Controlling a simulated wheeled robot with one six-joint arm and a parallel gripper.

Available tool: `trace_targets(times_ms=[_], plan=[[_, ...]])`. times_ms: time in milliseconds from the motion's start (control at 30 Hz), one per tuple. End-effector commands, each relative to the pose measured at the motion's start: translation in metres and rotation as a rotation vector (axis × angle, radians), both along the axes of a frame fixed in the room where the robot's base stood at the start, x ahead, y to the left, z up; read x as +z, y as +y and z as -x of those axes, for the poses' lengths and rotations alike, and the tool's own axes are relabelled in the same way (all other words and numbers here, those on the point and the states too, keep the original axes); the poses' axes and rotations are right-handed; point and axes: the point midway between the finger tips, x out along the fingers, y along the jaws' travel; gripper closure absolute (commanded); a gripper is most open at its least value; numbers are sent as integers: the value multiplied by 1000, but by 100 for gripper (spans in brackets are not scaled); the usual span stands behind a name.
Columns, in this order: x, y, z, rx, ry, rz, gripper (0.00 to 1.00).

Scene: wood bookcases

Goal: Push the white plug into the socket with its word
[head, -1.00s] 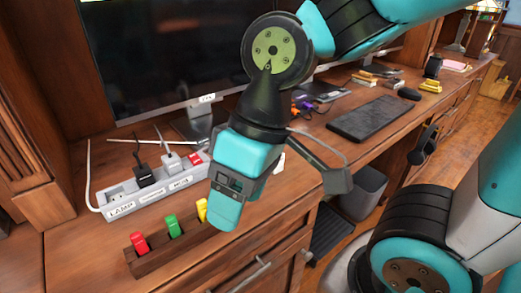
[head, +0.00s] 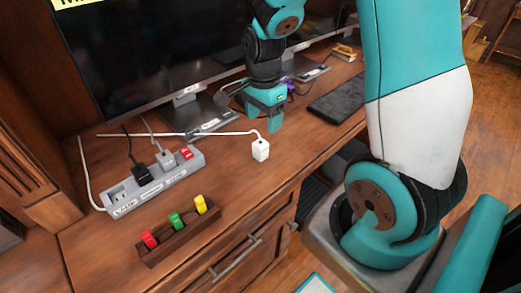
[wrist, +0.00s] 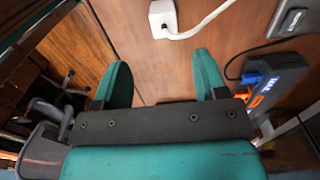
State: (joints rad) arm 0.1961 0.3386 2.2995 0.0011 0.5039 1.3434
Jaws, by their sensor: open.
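The white plug (head: 261,150) lies loose on the desk at the end of a white cable. It also shows in the wrist view (wrist: 163,18), just beyond my fingertips. My gripper (head: 263,122) is open and empty, pointing down behind the plug and apart from it; its fingers (wrist: 163,72) are spread in the wrist view. The grey power strip (head: 188,168) lies to the left. A black plug (head: 143,174) and a pale plug (head: 165,160) sit in it. The socket at its left end (head: 120,195) looks empty. White labels line its front; their words are too small to read now.
A wooden block (head: 180,240) with red, green and yellow pieces stands near the front edge. The monitor (head: 150,50) and its stand (head: 208,117) are behind. A keyboard (head: 338,100) lies to the right. Bare desk lies between the strip and the plug.

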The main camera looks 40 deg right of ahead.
Motion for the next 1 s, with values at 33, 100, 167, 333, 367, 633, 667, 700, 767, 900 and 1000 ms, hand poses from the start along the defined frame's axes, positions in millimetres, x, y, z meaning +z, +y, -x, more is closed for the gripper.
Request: trace_targets(times_ms=[33,100,167,333,367,633,667,700,767,900,1000], plan=[[-14,0,1,1,6,-2,34],[-27,1,1,2,5,-2,34],[-36,1,1,2,5,-2,34],[-49,1,0,3,0,-1,34],[-51,1,0,3,0,-1,34],[-88,4,-6,3,3,-2,34],[-92,4,-6,3,3,-2,34],[-96,4,-6,3,2,-1,34],[-100,4,-6,3,1,-1,34],[-101,4,-6,3,-1,-1,34],[-101,4,-6,4,-1,-1,34]])
